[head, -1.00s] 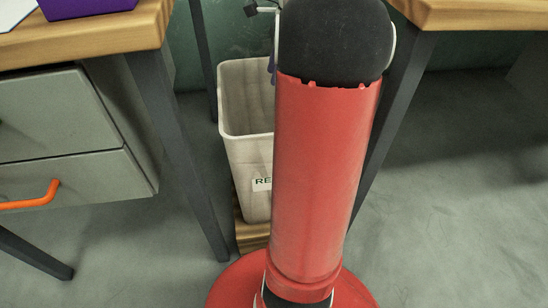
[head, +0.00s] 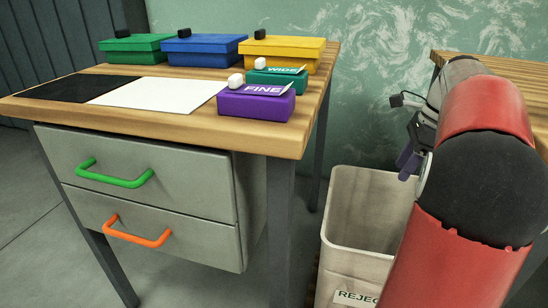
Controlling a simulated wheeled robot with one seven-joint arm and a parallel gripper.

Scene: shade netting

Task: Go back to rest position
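My red and black arm rises at the right of the head view. My gripper (head: 408,160) shows as a small dark and purple part at the arm's left edge, above the reject bin. It is partly hidden by the arm, and its finger opening is too small to make out. The reject bin (head: 372,205) is a beige open box on the floor with a label on its front. No object shows in the gripper.
The wooden table (head: 290,138) holds green (head: 137,48), blue (head: 217,50) and yellow (head: 284,48) lidded boxes. A purple FINE box (head: 256,104) and teal WIDE box (head: 277,76) stand near its right edge. Drawers (head: 140,175) sit below. Another wooden table (head: 522,88) is behind my arm.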

